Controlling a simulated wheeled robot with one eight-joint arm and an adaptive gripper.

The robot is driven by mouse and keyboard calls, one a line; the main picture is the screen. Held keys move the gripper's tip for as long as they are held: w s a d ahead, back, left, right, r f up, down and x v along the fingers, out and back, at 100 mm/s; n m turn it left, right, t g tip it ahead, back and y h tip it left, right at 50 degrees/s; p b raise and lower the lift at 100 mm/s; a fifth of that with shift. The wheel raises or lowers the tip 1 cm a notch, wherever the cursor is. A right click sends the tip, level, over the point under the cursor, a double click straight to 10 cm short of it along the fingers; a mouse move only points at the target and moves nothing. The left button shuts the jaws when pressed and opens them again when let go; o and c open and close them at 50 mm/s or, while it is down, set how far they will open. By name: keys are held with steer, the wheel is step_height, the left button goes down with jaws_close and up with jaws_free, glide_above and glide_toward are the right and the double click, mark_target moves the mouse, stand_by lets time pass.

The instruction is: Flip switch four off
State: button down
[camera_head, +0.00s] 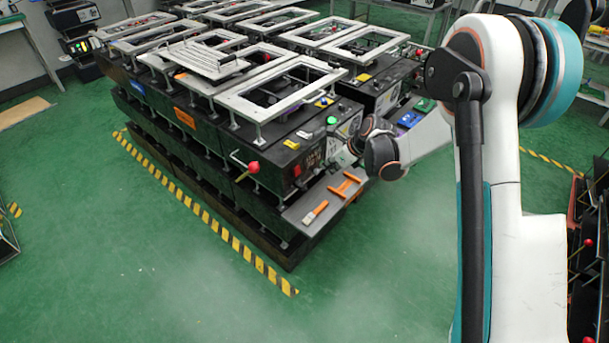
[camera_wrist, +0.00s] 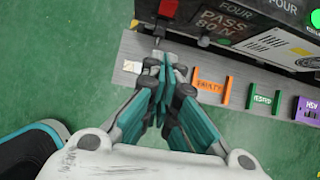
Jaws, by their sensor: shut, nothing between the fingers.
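In the head view my gripper (camera_head: 347,153) is small and partly hidden at the near right end of the black fixtures.
In the head view a lever with a red knob (camera_head: 253,167) sticks out of the near fixture. Green floor (camera_head: 150,240) in front is clear.

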mark_target(297, 170)
steer(key=shift+w+a+f, duration=0.1)
steer(key=shift+a+f, duration=0.05)
steer(key=shift+f, duration=0.3)
steer(key=w+a+r+b+x, duration=0.1)
steer(key=b+x, duration=0.4)
steer(key=x, duration=0.7)
steer(key=shift+w+a, duration=0.4)
steer(key=shift+a, duration=0.2)
steer(key=shift+f, duration=0.1)
